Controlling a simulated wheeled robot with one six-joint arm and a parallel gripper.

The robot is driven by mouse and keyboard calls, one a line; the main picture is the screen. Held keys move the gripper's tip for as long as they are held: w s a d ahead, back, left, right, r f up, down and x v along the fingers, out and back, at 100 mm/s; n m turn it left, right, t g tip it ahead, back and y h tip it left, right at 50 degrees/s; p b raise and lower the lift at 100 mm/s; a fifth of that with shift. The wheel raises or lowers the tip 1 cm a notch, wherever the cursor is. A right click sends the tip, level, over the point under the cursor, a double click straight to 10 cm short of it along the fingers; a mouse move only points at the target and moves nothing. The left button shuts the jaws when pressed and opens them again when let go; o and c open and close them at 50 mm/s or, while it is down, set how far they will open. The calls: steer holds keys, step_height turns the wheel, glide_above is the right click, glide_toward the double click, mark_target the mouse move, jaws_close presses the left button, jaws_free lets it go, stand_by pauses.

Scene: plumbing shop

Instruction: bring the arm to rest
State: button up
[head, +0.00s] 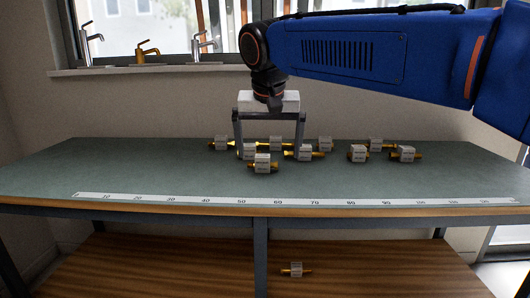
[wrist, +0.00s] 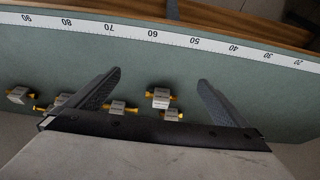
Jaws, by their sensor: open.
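My gripper (head: 269,152) hangs from my blue arm over the middle of the green worktop (head: 150,170), fingers pointing down and spread wide apart. In the wrist view my gripper (wrist: 160,85) shows both dark fingers apart with nothing held between them. Several white blocks with brass ends stand on the worktop around and below it. One block (head: 262,163) is in front of the fingers, and another brass-ended block (wrist: 160,97) shows between the fingers in the wrist view. The fingertips overlap some blocks in the head view; whether they touch cannot be told.
A white ruler strip (head: 300,202) runs along the worktop's front edge. A brass-ended block (head: 295,270) lies on the wooden lower shelf (head: 180,262). The worktop's left part is clear.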

steer(key=s+d+f, duration=0.4)
steer(key=s+d, duration=0.1)
steer(key=d, duration=0.4)
steer(key=s+d+f, duration=0.4)
steer(key=d+f, duration=0.1)
steer(key=d, duration=0.3)
steer(key=s+d+f, duration=0.5)
steer(key=s+f, duration=0.3)
steer(key=s+d+f, duration=0.6)
steer(key=s+f, duration=0.2)
steer(key=f, duration=0.1)
